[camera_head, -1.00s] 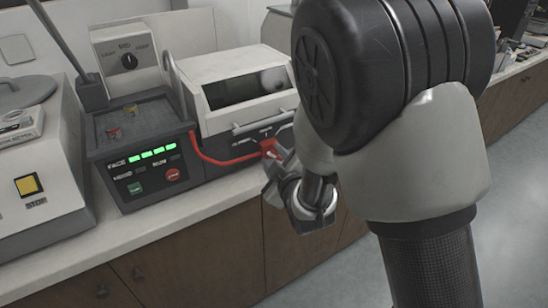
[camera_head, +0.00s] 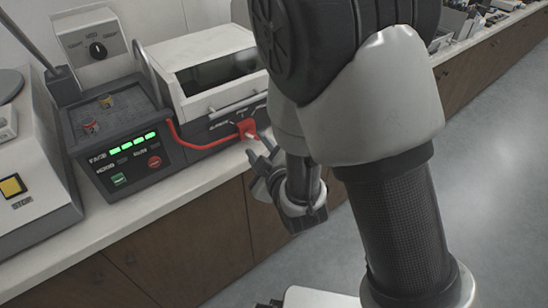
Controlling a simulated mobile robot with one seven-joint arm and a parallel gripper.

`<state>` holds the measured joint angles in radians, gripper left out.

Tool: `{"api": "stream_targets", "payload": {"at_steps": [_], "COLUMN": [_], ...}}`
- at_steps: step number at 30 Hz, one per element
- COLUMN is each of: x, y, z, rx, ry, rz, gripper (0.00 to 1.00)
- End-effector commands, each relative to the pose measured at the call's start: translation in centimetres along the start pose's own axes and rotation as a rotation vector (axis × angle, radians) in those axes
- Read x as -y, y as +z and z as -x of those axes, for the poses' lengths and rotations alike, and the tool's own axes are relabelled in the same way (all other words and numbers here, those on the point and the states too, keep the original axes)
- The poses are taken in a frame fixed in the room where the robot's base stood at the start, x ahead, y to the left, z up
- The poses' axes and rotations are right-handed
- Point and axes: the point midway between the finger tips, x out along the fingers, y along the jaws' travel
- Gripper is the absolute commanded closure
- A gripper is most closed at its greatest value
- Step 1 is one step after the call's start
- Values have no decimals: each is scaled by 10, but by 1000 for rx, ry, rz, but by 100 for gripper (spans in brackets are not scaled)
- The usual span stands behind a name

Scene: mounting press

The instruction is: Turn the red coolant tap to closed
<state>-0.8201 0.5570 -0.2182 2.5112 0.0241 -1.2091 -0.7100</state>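The red coolant tap (camera_head: 247,129) is on the front face of the mounting press (camera_head: 205,75), at the end of a red hose (camera_head: 195,146). White markings show on the dark panel around the tap, too small to read. My gripper (camera_head: 261,151) is just below and to the right of the tap, in front of the counter edge. Its two fingers point up toward the tap and are spread apart, with nothing seen between them. A small gap seems to lie between the fingertips and the tap. My arm hides the right end of the press.
A control box (camera_head: 125,150) with green lights, a green button and a red button stands left of the press. A machine with a yellow stop button (camera_head: 12,186) is at the far left. Floor is free at right.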

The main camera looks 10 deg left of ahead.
Motion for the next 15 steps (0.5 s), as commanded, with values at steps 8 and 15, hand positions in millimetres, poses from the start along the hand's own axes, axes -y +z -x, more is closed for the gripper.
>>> {"api": "stream_targets", "payload": {"at_steps": [8, 15], "x": [-5, -5], "y": [-4, -4], "z": [18, 54], "rx": [6, 7], "ry": [-6, -9], "rz": [0, 0], "gripper": [67, 67]}}
